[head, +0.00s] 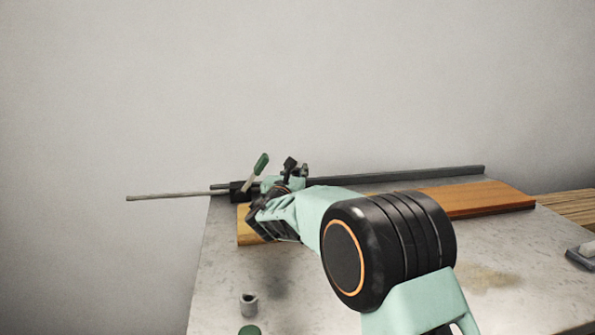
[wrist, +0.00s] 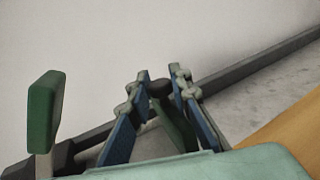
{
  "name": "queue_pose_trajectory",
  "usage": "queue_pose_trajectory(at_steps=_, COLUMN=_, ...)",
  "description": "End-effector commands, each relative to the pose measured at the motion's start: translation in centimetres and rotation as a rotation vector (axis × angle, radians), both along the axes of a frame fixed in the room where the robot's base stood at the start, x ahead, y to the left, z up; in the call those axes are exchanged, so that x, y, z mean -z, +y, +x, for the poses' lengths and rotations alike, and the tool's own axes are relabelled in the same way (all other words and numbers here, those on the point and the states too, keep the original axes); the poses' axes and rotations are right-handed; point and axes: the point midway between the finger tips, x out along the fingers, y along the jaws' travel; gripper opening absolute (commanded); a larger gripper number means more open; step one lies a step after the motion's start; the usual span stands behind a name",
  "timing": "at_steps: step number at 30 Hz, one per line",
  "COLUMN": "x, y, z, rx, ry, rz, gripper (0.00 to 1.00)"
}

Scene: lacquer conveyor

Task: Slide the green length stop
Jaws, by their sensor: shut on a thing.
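My gripper (head: 296,168) is at the dark fence rail (head: 400,176) near the back of the table. In the wrist view its two blue-padded fingers (wrist: 160,105) stand on either side of a dark green piece, the green length stop (wrist: 176,122), and are shut on it. A dark round knob (wrist: 160,88) shows near the fingertips. The lower part of the stop is hidden by the gripper body, and in the head view I cannot make the stop out.
A green-handled lever (head: 261,164) rises left of my gripper, also large in the wrist view (wrist: 44,110). A thin rod (head: 165,196) juts past the table's left edge. An orange-brown board (head: 490,197) lies before the rail. A grey cylinder (head: 248,304) stands in front.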

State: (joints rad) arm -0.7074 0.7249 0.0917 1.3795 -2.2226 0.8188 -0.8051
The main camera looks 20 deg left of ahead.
Motion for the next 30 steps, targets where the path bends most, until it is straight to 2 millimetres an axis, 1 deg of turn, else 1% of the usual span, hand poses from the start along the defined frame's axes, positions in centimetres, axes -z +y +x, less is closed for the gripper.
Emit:
queue_pose_trajectory(at_steps=3, x=-0.2, y=1.8, z=-1.0, rx=-0.007, ry=0.0, rz=0.001, gripper=0.0)
queue_pose_trajectory(at_steps=7, x=-0.2, y=3.6, z=-2.1, rx=-0.006, ry=0.0, rz=0.0, gripper=0.0)
queue_pose_trajectory(at_steps=9, x=-0.1, y=4.0, z=-2.4, rx=-0.004, ry=0.0, rz=0.001, gripper=0.0)
queue_pose_trajectory(at_steps=16, x=-0.1, y=4.1, z=-2.5, rx=-0.007, ry=0.0, rz=0.001, gripper=0.0)
queue_pose_trajectory(at_steps=17, x=-0.1, y=4.1, z=-2.5, rx=-0.007, ry=0.0, rz=0.001, gripper=0.2)
queue_pose_trajectory(at_steps=21, x=-0.1, y=4.1, z=-2.5, rx=-0.007, ry=0.0, rz=0.001, gripper=0.35)
queue_pose_trajectory(at_steps=30, x=0.0, y=3.9, z=-2.5, rx=-0.004, ry=0.0, rz=0.0, gripper=0.36)
